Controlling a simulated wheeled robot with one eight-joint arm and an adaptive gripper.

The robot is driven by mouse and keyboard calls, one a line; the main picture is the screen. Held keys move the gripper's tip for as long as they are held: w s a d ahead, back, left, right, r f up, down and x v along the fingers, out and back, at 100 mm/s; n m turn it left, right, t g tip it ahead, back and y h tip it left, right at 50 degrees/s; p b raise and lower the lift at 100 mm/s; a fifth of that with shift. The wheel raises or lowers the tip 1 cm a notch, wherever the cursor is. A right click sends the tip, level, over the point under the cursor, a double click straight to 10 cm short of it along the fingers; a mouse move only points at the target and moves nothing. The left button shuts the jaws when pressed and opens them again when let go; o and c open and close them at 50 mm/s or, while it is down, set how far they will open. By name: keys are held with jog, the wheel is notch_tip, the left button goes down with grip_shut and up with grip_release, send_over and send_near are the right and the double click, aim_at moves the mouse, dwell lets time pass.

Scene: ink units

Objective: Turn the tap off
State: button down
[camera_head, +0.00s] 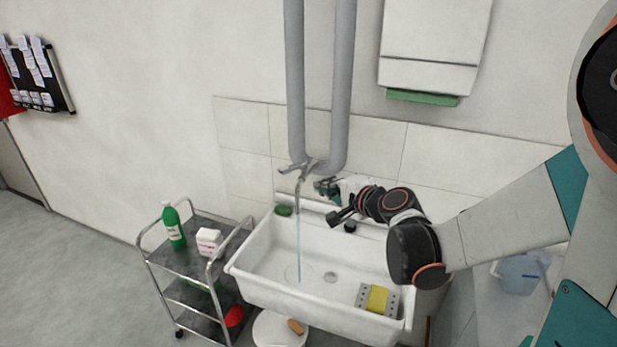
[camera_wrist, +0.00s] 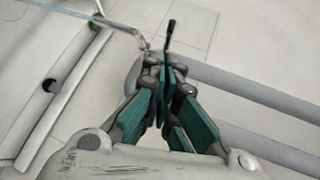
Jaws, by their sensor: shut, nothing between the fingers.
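The metal tap (camera_head: 299,183) is on the wall below two grey pipes, above the sink. A thin bluish stream of water (camera_head: 298,245) runs from its spout down into the white sink (camera_head: 258,285). My gripper (camera_head: 321,187) is just right of the tap, with its fingers shut and empty. In the wrist view my gripper (camera_wrist: 165,72) has its green-padded fingers together, close to the tap's spout (camera_wrist: 115,24) and a dark-ended lever (camera_wrist: 169,38). I cannot tell whether the fingertips touch the tap. My fingers partly hide the tap's body in that view.
A green sponge (camera_head: 284,210) lies on the sink's back ledge, and a yellow sponge (camera_head: 378,298) lies at its right front. A metal trolley (camera_head: 190,262) with a green bottle (camera_head: 173,228) stands left. Grey pipes (camera_head: 341,90) rise behind the tap. A dispenser (camera_head: 432,45) hangs above right.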

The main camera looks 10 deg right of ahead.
aim_at(292, 170)
jog(key=b+x, duration=0.1)
jog(key=x, duration=0.3)
jog(key=b+x, duration=0.1)
jog(key=x, duration=0.4)
jog(key=r+b+x, duration=0.1)
jog(key=x, duration=0.3)
jog(key=shift+w+a+f, duration=0.1)
jog(key=shift+w, duration=0.3)
jog(key=shift+w+a, duration=0.15)
jog(key=shift+a, duration=0.2)
